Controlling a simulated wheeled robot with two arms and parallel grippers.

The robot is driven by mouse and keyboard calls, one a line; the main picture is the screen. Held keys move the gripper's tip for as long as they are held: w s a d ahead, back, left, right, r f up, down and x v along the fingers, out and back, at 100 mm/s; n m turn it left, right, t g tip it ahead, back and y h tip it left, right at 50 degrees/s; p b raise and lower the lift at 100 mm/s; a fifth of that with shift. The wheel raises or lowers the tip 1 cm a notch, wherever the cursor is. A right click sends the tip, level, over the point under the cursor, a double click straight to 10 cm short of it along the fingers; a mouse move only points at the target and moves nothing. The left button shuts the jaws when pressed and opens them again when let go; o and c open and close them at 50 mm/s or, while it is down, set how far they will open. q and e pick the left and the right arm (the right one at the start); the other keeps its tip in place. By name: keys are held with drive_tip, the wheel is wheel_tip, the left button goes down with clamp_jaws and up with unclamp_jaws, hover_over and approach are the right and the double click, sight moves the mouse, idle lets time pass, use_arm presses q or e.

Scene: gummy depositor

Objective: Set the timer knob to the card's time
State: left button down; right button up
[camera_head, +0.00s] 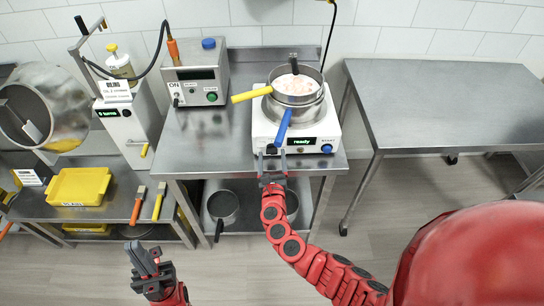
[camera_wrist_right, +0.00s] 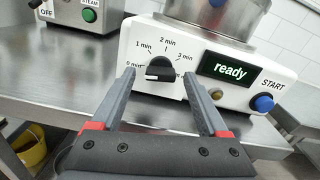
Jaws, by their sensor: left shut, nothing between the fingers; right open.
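The timer knob (camera_wrist_right: 160,66) is a dark dial on the front of a white cooker (camera_head: 326,137), with marks for 0, 1, 2 and 3 min; a further mark at right is hidden by a finger. Its white pointer mark lies low on the left, near 0 min. My right gripper (camera_wrist_right: 158,76) is open, its fingers to either side of the knob and apart from it; it also shows in the head view (camera_head: 272,157). My left gripper (camera_head: 143,258) is shut and empty, low over the floor. White cards (camera_head: 115,88) (camera_head: 28,177) stand at left, their print too small to read.
The cooker's display (camera_wrist_right: 230,68) reads "ready", beside a blue START button (camera_wrist_right: 263,103). A pot (camera_head: 298,103) with pinkish contents sits on top, its yellow and blue handles sticking out. A steam box (camera_head: 199,75) stands left. The right-hand table (camera_head: 445,100) is clear.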

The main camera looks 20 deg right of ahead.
clamp_jaws()
idle(0.5)
drive_tip(key=m+b, duration=0.3)
drive_tip(key=shift+f, duration=0.2)
drive_tip(key=m+b, duration=1.1)
drive_tip(key=m, duration=0.1)
drive_tip(key=shift+b, duration=0.3)
drive_tip(key=shift+r+m+b, duration=0.15)
drive_tip(key=shift+m+b, duration=1.85)
drive_tip(key=shift+m, duration=0.4)
